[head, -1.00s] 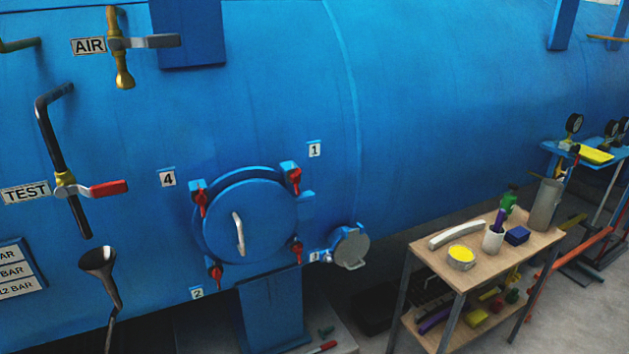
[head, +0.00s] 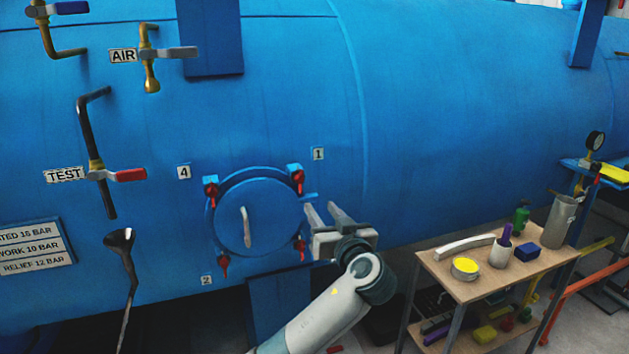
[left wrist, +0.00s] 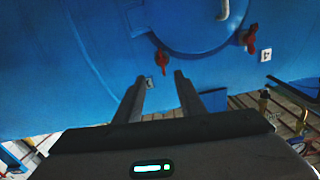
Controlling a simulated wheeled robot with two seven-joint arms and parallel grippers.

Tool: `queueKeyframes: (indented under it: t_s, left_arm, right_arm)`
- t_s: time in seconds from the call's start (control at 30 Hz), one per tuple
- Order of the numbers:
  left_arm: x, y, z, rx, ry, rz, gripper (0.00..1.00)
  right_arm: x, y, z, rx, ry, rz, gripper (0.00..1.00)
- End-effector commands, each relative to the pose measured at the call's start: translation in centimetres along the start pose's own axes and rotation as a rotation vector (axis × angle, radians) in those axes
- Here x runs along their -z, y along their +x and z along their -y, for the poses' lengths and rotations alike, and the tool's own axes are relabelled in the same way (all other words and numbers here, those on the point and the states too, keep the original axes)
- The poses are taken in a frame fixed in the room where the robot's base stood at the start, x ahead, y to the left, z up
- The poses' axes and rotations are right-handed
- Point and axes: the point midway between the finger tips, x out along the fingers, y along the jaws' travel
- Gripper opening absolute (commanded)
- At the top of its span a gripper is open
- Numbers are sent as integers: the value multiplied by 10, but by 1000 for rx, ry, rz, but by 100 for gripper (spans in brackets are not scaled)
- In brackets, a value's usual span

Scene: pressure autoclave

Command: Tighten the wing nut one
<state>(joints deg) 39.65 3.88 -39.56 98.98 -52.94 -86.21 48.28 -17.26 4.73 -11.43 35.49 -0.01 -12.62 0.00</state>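The round blue hatch (head: 262,215) has a pale handle and red wing nuts around its rim. Wing nut one (head: 298,181) is the red nut at the hatch's upper right, beside the plate marked 1 (head: 318,154). My left gripper (head: 321,206) is open and empty, right of the hatch and a little below wing nut one, apart from it. In the left wrist view the fingers (left wrist: 160,76) are spread, with the hatch (left wrist: 205,22) above and red wing nuts (left wrist: 162,60) (left wrist: 250,40) at its edge. My right gripper is not in view.
Other red nuts sit at upper left (head: 211,190), lower left (head: 223,265) and lower right (head: 300,249). A wooden cart (head: 470,290) with a cup, tin and pale curved piece stands at the right. Valve levers (head: 130,175) and a black funnel (head: 118,238) are at the left.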

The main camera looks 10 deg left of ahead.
Motion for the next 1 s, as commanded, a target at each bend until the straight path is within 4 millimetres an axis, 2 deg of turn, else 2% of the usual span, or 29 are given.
queueKeyframes:
  t_s: [0.03,0.1,0.57,0.77,1.0]
  left_arm:
    - [9,-2,3,8,-17,-12,36]
    - [14,-4,4,14,-29,-20,36]
    - [15,0,4,14,-27,-19,36]
    - [17,17,5,15,-25,-20,36]
    - [19,54,6,16,-24,-20,36]
  right_arm:
    - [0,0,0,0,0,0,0]
    - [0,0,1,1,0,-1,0]
    - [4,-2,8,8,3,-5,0]
    - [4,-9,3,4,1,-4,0]
    - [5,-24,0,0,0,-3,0]
